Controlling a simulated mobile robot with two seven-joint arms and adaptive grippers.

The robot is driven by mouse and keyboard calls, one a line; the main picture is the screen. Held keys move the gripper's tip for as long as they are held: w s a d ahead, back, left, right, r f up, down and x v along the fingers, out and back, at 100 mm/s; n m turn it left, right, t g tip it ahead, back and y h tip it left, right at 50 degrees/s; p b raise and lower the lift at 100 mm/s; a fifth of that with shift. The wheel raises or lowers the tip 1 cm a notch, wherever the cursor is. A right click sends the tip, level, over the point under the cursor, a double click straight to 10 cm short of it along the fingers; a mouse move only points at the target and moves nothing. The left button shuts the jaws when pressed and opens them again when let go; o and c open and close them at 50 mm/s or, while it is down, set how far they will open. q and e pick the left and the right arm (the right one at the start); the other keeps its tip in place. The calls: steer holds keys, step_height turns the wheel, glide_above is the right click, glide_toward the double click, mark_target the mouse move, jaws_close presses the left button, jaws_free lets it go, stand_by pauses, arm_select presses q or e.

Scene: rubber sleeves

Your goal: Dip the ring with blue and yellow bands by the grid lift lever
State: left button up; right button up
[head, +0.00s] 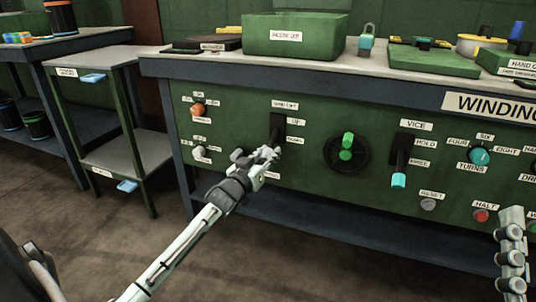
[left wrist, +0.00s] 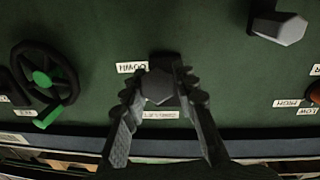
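The grid lift lever sits in a black slot (head: 278,124) on the green front panel, with UP and DOWN labels beside it. Its dark knob (left wrist: 160,86) is between my left gripper's two fingers in the left wrist view, near the DOWN label. My left gripper (head: 266,156) looks shut on this knob and partly hides it in the head view. A green tub (head: 300,50) stands on the bench above the lever; its inside is hidden. I cannot pick out a ring with blue and yellow bands. My right gripper (head: 512,250) shows partly at the right edge; its opening is unclear.
A small side stand (head: 110,58) is at the left. Small coloured pieces (head: 18,38) lie on the far-left table.

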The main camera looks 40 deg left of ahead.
arm_select(q)
jaws_close()
